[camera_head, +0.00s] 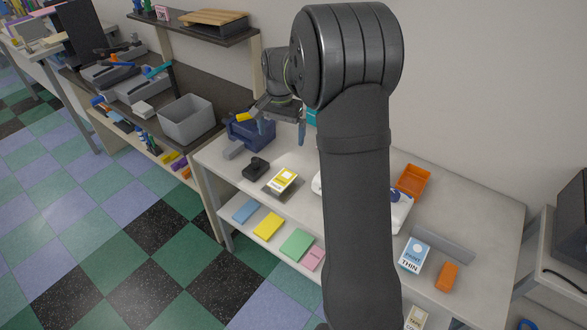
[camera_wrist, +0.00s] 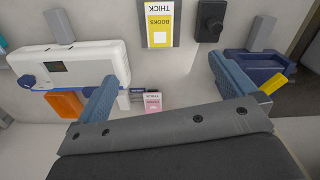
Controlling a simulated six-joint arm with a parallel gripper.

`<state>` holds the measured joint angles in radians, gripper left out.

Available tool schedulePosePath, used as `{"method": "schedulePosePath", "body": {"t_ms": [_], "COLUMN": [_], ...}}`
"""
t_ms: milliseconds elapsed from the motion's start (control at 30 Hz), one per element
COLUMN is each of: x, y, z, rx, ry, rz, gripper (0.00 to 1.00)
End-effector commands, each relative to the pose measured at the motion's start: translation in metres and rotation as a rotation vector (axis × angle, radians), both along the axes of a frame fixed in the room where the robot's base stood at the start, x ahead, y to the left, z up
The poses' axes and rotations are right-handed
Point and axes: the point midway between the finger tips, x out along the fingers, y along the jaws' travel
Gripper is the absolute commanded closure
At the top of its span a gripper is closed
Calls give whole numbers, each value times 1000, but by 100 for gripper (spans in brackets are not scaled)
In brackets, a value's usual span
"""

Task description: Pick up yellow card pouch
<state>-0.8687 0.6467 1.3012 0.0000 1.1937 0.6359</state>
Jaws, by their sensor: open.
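A yellow and white card pouch (camera_head: 283,180) lies flat on a dark grey pad (camera_head: 267,187) near the left part of the worktop. In the wrist view the pouch (camera_wrist: 160,24) is at the top centre, its label reading "BOOKS THICK" upside down. My gripper (camera_head: 282,132) is open and empty above the back of the worktop, behind the pouch and apart from it. In the wrist view its two blue-grey fingers (camera_wrist: 163,75) are spread wide, with the pouch beyond them. My arm hides part of the worktop in the head view.
A black device (camera_head: 256,168) and a dark blue machine (camera_head: 252,132) with a yellow part stand left of the pouch. A white machine (camera_wrist: 70,65) is right of it, partly hidden in the head view. A blue and white pouch (camera_head: 415,256) and orange tray (camera_head: 412,180) lie farther right.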

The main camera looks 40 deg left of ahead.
Motion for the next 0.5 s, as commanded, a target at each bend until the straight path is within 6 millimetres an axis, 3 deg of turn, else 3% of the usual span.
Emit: {"method": "schedulePosePath", "body": {"t_ms": [500], "x": [-3], "y": [-1], "z": [2], "rx": [0], "ry": [0], "rz": [1052], "gripper": [0]}}
